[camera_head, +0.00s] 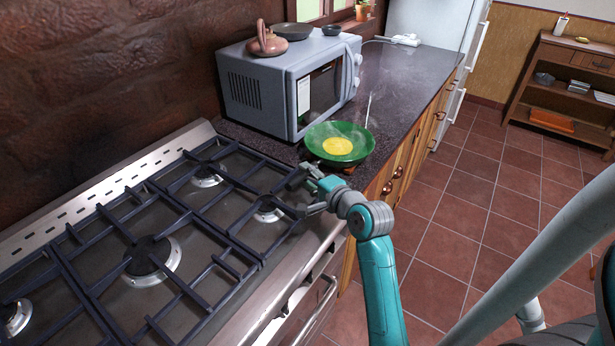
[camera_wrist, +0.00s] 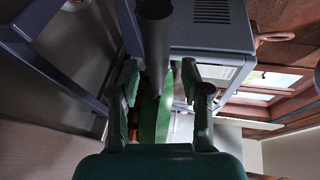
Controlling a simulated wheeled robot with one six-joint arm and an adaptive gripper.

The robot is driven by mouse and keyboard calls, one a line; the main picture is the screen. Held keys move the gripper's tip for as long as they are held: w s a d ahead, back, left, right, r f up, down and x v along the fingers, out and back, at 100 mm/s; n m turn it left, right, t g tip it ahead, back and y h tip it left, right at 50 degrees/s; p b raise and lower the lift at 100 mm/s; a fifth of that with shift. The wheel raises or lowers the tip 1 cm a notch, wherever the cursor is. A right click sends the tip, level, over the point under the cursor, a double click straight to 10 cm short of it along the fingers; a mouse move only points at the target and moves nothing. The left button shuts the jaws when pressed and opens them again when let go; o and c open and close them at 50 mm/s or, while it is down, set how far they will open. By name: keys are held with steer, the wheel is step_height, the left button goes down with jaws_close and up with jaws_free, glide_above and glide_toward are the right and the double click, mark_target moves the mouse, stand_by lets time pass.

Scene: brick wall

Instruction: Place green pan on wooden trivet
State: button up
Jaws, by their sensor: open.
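The green pan (camera_head: 318,135), with a round yellow patch inside it, sits upright near the counter's front edge, right of the stove. A strip of brown wood, apparently the wooden trivet (camera_head: 347,170), shows beneath its near side; most of it is hidden. My gripper (camera_head: 298,193) is open beside the pan's near left side, above the stove's right end, apart from the bowl of the pan. In the wrist view, my open fingers (camera_wrist: 161,88) stand either side of a green part of the pan (camera_wrist: 150,122). A dark grey rod comes down between them; I cannot tell whether it is the handle.
A grey microwave (camera_head: 268,88) stands behind the pan, close to it, with a brown kettle (camera_head: 266,42) and a dark pan (camera_head: 292,31) on top. The stove (camera_head: 150,255) with raised grates lies left. The counter (camera_head: 405,75) beyond is mostly clear.

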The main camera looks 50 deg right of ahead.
steer(key=v, duration=1.1)
steer(key=shift+s+a, duration=0.1)
steer(key=shift+s, duration=0.15)
steer(key=shift+a, duration=0.1)
